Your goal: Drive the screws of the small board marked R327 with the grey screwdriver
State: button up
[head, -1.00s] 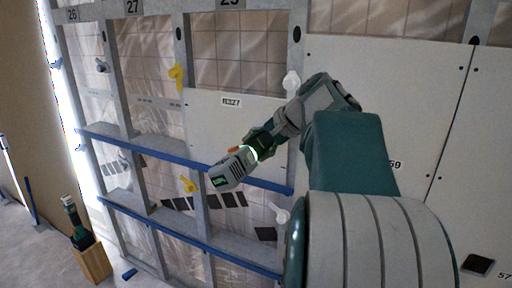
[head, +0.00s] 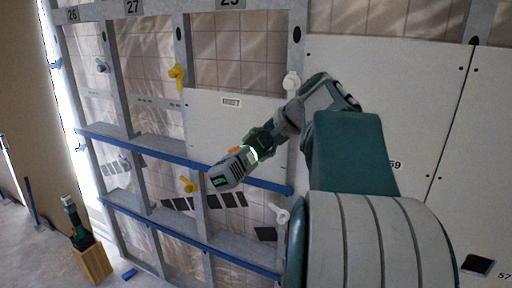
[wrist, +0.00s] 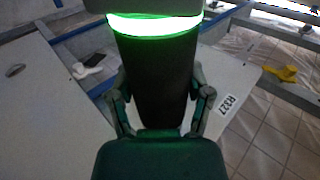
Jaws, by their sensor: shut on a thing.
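The small board marked R327 (head: 208,122) is a white panel on the metal frame, below the 25 sign in the head view. It also shows in the wrist view (wrist: 238,72), with its label at the right. My gripper (head: 262,142) is shut around the dark body of the grey screwdriver (head: 232,168) in front of this board. The tool has a lit green ring, also bright in the wrist view (wrist: 153,24). Its grey end points down and left in the head view. I cannot see whether its tip touches anything, and no screw can be made out.
Yellow clamps (head: 177,76) and white clamps (head: 291,81) stick out from the frame around the board. Blue-edged rails (head: 160,150) cross below. A larger white panel (head: 400,80) covers the right. A green-and-dark tool (head: 75,220) stands in a wooden box (head: 94,264) at the lower left.

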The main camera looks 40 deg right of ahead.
aim_at(255, 149)
jog(key=shift+r, duration=0.1)
jog(key=shift+s+a, duration=0.3)
jog(key=shift+a, duration=0.4)
jog(key=shift+s+a, duration=0.25)
jog(key=shift+a, duration=0.4)
jog(key=shift+s+a, duration=0.3)
jog(key=shift+a, duration=0.4)
